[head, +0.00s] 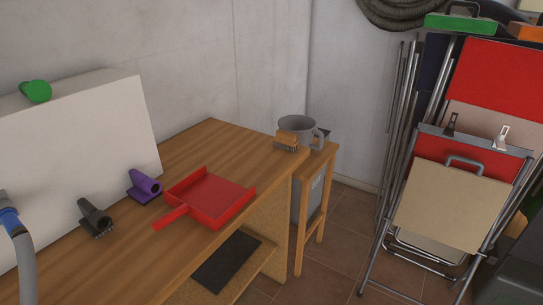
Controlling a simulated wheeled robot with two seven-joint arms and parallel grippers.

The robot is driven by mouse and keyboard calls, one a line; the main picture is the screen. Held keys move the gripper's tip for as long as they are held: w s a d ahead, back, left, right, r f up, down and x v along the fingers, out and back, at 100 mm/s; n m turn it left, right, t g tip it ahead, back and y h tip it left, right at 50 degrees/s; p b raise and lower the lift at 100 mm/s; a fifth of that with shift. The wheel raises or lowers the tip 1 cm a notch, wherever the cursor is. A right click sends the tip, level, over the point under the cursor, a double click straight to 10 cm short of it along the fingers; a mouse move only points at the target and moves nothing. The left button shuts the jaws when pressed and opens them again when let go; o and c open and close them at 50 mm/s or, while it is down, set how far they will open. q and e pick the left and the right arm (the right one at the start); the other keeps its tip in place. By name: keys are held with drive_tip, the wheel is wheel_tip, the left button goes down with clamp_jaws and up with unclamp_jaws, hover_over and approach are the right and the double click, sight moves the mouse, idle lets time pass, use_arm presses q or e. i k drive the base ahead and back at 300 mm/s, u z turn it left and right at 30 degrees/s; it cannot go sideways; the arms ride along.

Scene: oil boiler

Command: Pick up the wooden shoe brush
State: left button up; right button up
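The wooden shoe brush (286,137) sits at the far right corner of the wooden workbench (215,139) in the head view. It has an orange-brown wooden back and lies with its bristles down on the bench top. Nothing is touching it from above. Neither my left nor my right gripper shows in this view.
A red dustpan (212,197) lies mid-bench, beside a purple nozzle (145,186) and a dark grey nozzle (94,216). A grey pot (296,128) stands just behind the brush, by a wooden stool (318,165). Folded chairs (455,200) stand at right.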

sight(287, 141)
drive_tip(key=z, duration=1.7)
drive_tip(key=i, duration=1.95)
drive_tip(key=u, duration=3.3)
